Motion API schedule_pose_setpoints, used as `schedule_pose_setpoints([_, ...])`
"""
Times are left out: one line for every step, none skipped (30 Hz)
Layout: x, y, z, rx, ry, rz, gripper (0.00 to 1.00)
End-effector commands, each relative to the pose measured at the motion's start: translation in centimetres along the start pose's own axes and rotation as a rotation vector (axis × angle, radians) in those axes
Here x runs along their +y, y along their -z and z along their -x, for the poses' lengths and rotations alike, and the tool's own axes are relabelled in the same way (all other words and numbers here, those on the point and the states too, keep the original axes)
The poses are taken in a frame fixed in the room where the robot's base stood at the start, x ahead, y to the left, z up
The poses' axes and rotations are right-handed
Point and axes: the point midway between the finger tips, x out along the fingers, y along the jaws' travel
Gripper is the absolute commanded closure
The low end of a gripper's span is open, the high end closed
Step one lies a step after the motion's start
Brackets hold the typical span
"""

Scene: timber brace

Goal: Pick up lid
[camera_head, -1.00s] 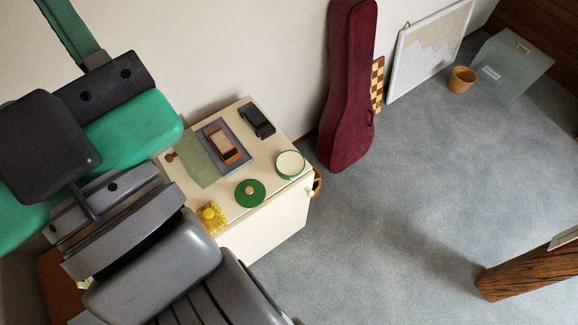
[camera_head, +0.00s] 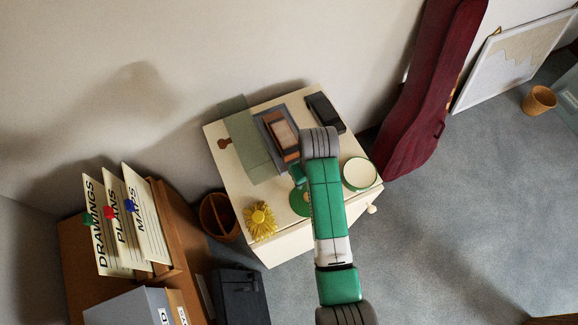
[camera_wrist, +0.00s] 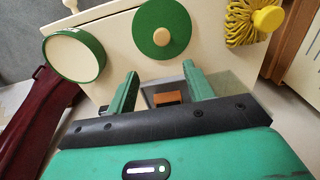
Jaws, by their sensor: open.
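The lid is a flat green disc with a pale wooden knob. In the head view the lid (camera_head: 297,202) lies on the cabinet top, partly hidden behind my arm. In the wrist view the lid (camera_wrist: 150,42) shows whole, just beyond my fingertips. My gripper (camera_wrist: 161,78) is open and empty, its two green fingers spread and apart from the lid. In the head view my gripper (camera_head: 299,176) hangs over the cabinet beside the lid. A round cream pot with a green rim (camera_head: 360,174) stands to the right of the lid; it is at the left in the wrist view (camera_wrist: 74,58).
The cream cabinet (camera_head: 235,178) also carries a yellow flower-like object (camera_head: 260,220), a green sheet (camera_head: 247,140), a wooden block (camera_head: 284,137) on a grey tray and a black item (camera_head: 325,112). A dark red instrument case (camera_head: 428,95) stands to its right.

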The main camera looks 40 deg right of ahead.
Motion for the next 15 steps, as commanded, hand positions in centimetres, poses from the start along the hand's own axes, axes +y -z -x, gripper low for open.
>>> schedule_pose_setpoints([0.3, -0.8, -1.0, -0.033, 0.010, -0.005, 0.48])
schedule_pose_setpoints([0.3, -1.2, -1.2, -0.046, 0.015, -0.006, 0.48])
schedule_pose_setpoints([0.3, -1.3, -1.3, -0.053, 0.017, -0.006, 0.48])
schedule_pose_setpoints([0.3, -1.4, -1.3, -0.054, 0.018, -0.006, 0.48])
schedule_pose_setpoints([0.3, -1.3, -1.3, -0.053, 0.017, -0.006, 0.48])
schedule_pose_setpoints([0.3, -1.3, -1.5, -0.053, 0.017, -0.006, 0.48])
schedule_pose_setpoints([0.2, -1.3, -1.7, -0.052, 0.017, -0.005, 0.48])
schedule_pose_setpoints([0.2, -1.3, -2.0, -0.052, 0.017, -0.005, 0.48])
schedule_pose_setpoints([0.2, -1.4, -2.6, -0.053, 0.017, -0.005, 0.48])
schedule_pose_setpoints([0.2, -1.4, -3.0, -0.052, 0.017, -0.005, 0.48])
schedule_pose_setpoints([0.2, -1.4, -3.4, -0.051, 0.016, -0.005, 0.48])
schedule_pose_setpoints([0.1, -1.4, -3.7, -0.051, 0.016, -0.005, 0.48])
schedule_pose_setpoints([0.1, -1.4, -3.8, -0.050, 0.016, -0.005, 0.48])
schedule_pose_setpoints([0.1, -1.4, -3.8, -0.049, 0.016, -0.005, 0.48])
schedule_pose_setpoints([0.1, -1.4, -4.0, -0.049, 0.016, -0.004, 0.48])
